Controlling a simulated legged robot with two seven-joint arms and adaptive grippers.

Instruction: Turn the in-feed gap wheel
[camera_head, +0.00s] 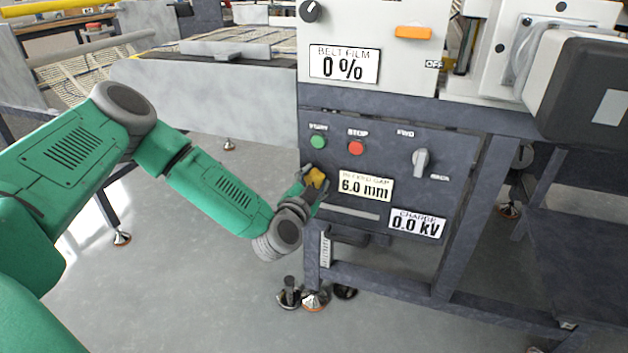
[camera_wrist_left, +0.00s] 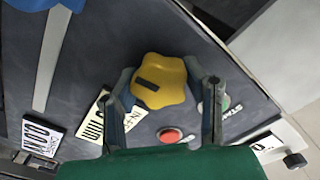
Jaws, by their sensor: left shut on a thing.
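The in-feed gap wheel is a yellow lobed knob (camera_head: 317,177) on the dark front panel, just left of a label (camera_head: 366,187) reading 6.0 mm. In the left wrist view the yellow wheel (camera_wrist_left: 158,82) shows a dark bar mark on its face. My left gripper (camera_head: 314,182) is at the wheel, its arm coming in from the left. In the left wrist view my left gripper's fingers (camera_wrist_left: 165,95) stand on either side of the wheel and are shut on it. My right gripper is not in view.
Close to the wheel are a green start button (camera_head: 317,142), a red stop button (camera_head: 356,148) and a grey selector switch (camera_head: 421,163). A label (camera_head: 416,223) reads 0.0 kV. Above is a display (camera_head: 344,65) reading 0 %. Open floor lies left of the machine.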

